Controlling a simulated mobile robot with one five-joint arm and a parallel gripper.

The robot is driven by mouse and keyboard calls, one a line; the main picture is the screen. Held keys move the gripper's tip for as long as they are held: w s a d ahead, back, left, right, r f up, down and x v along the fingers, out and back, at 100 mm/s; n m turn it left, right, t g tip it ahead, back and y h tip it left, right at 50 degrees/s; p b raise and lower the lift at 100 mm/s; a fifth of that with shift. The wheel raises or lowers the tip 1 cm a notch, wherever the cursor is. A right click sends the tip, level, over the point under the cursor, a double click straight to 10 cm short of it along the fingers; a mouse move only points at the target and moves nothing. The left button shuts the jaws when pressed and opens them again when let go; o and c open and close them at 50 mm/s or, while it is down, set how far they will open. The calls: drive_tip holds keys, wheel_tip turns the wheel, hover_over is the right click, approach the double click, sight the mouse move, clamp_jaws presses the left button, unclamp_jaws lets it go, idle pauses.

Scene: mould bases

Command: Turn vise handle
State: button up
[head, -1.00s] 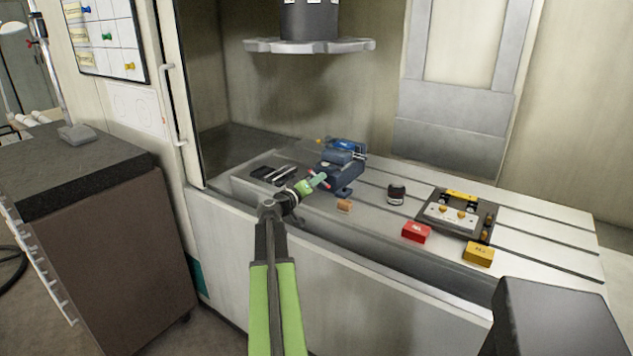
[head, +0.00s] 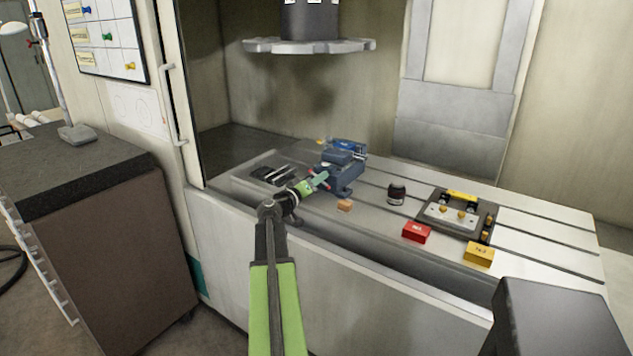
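The blue vise (head: 343,172) sits on the slotted machine table, toward the back left of the middle. My gripper (head: 322,180) is at the vise's near left side, at the end of my green arm. A small reddish piece shows at the fingertips, against the vise's front. The vise handle cannot be made out clearly behind the gripper. Whether the fingers are open or closed on it is too small to tell.
The machine table (head: 540,232) also carries a small orange-brown block (head: 345,205), a dark round jar (head: 396,194), a red box (head: 416,232), a yellow box (head: 479,254) and a dark fixture plate (head: 437,217). A toothed tool head (head: 309,46) hangs above. A cabinet (head: 100,240) stands left.

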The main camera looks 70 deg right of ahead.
drive_tip(key=v, duration=1.7)
drive_tip(key=shift+a, duration=0.2)
